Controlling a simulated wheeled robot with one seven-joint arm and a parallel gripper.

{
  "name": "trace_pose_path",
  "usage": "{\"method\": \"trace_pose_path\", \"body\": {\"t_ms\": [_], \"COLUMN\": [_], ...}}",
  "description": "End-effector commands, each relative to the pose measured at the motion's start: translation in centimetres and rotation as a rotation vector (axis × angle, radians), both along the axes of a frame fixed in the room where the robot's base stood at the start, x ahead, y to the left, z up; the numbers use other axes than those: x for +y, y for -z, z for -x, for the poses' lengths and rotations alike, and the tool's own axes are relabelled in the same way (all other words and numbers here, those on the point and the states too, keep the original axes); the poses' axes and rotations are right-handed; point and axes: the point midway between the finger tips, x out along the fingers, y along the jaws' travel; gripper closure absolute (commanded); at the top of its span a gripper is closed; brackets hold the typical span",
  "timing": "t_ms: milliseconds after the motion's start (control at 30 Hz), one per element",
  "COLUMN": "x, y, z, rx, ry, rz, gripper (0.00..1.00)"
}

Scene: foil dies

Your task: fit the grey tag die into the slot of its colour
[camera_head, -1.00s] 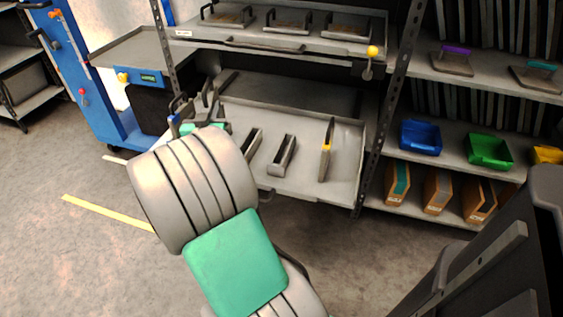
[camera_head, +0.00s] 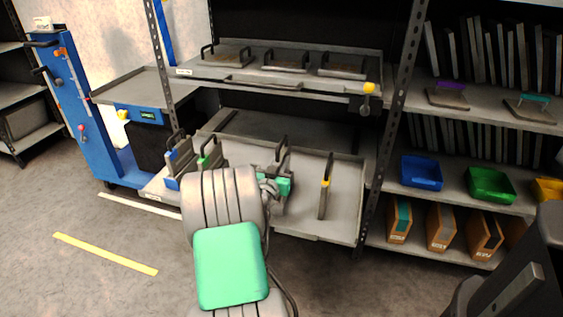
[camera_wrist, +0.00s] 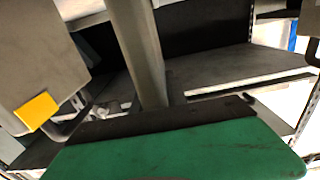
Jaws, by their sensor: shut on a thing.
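My gripper (camera_head: 279,184) is shut on the grey tag die, over the right middle part of the pulled-out tray (camera_head: 345,205). The die's dark handle (camera_head: 282,150) stands up above my green fingers. In the wrist view a grey upright plate (camera_wrist: 138,50), seen nearly edge-on, rises from my dark and green gripper (camera_wrist: 165,140). The die's lower edge and the slot below are hidden, so I cannot tell whether it is in the slot. The yellow-tag die (camera_head: 325,187) stands upright to the right; its yellow tag (camera_wrist: 37,111) shows at left in the wrist view.
A blue-tag die (camera_head: 179,160) and a green-tag die (camera_head: 208,155) stand at the tray's left. A shelf with several handled plates (camera_head: 285,65) hangs above. A rack post (camera_head: 395,105) stands right of the tray. Blue (camera_head: 421,172) and green (camera_head: 489,184) bins sit farther right.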

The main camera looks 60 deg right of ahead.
Motion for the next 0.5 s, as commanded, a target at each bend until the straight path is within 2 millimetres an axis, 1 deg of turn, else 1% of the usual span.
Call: {"method": "trace_pose_path", "body": {"t_ms": [67,200,267,333,500], "x": [-0.1,-0.1,-0.1,-0.1,-0.1], "y": [0.1,2.4,3.2,3.4,3.2], "z": [-0.1,-0.1,-0.1,-0.2,-0.2], "rx": [-0.005,-0.002,-0.001,-0.004,-0.005], "ry": [-0.001,-0.001,-0.001,-0.001,-0.001], "rz": [0.012,0.009,0.009,0.012,0.012], "gripper": [1.00,1.00,1.00,1.00,1.00]}}
